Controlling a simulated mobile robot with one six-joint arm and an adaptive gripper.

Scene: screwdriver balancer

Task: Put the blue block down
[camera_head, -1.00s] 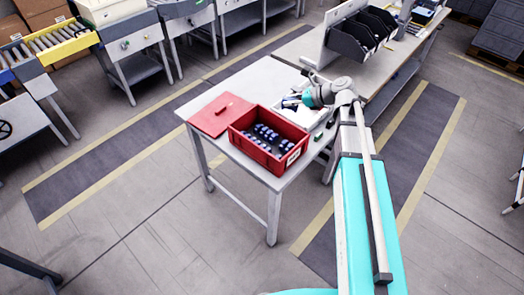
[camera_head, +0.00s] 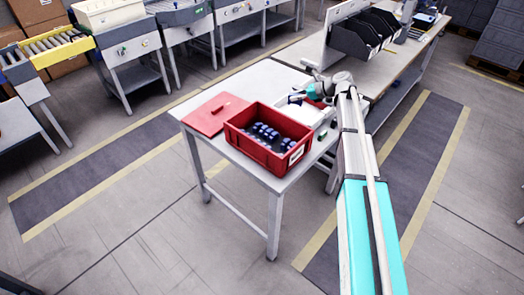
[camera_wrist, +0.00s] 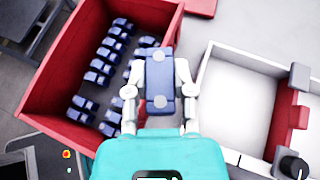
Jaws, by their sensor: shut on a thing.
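A blue block (camera_wrist: 160,78) is held between the two fingers of my gripper (camera_wrist: 160,92) in the wrist view. My gripper is shut on it, above the right wall of the red box. In the head view my gripper (camera_head: 297,98) is near the back right of the red box (camera_head: 239,139); the block is too small to make out clearly there. The red box (camera_wrist: 47,62) holds several similar blue blocks (camera_wrist: 104,52) in rows on a dark bottom. The gripper hides part of the box's right side.
A white tray (camera_wrist: 235,95) with a red part stands right of the box. A red lid (camera_head: 212,116) lies left of the box on the white table (camera_head: 262,76). A workbench (camera_head: 385,72) with black bins (camera_head: 358,40) stands behind. A black knob (camera_wrist: 291,166) shows at lower right.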

